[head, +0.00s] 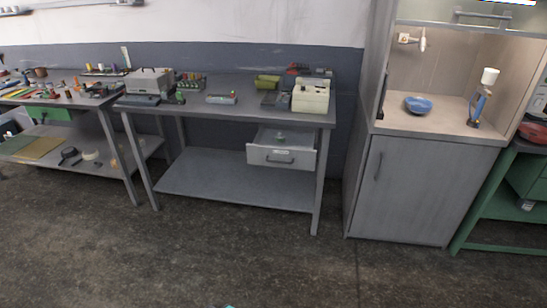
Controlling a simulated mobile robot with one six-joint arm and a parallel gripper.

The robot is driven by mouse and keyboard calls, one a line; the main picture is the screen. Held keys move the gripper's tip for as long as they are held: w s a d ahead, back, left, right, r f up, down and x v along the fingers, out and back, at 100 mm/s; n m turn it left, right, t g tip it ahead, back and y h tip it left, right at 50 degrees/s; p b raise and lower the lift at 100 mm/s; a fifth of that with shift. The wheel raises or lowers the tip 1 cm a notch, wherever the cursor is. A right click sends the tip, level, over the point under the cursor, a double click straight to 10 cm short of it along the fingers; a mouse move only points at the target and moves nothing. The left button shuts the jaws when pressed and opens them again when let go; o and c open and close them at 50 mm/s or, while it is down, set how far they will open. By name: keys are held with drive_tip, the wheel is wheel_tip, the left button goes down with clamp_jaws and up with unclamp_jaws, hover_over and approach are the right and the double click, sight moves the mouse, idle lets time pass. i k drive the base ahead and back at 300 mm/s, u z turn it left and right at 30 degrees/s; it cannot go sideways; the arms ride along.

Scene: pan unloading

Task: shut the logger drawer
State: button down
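The drawer (262,154) hangs under the right part of the grey workbench. It is pulled out, and its open top shows behind the pale grey front. The front has a dark handle (279,161) and a small label above it. A small greenish item (281,138) shows inside the drawer; I cannot tell what it is. I cannot read the label. My gripper is not in view.
The workbench (225,111) carries a cream box (311,95), a grey box and small items. Its lower shelf (235,188) is bare. A grey cabinet (415,190) stands to the right. The floor (240,255) in front is clear. A teal sliver at the bottom edge is unidentifiable.

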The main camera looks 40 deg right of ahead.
sight(296, 152)
drive_tip(key=z, duration=0.05)
drive_tip(key=i, duration=0.95)
drive_tip(key=u, duration=0.05)
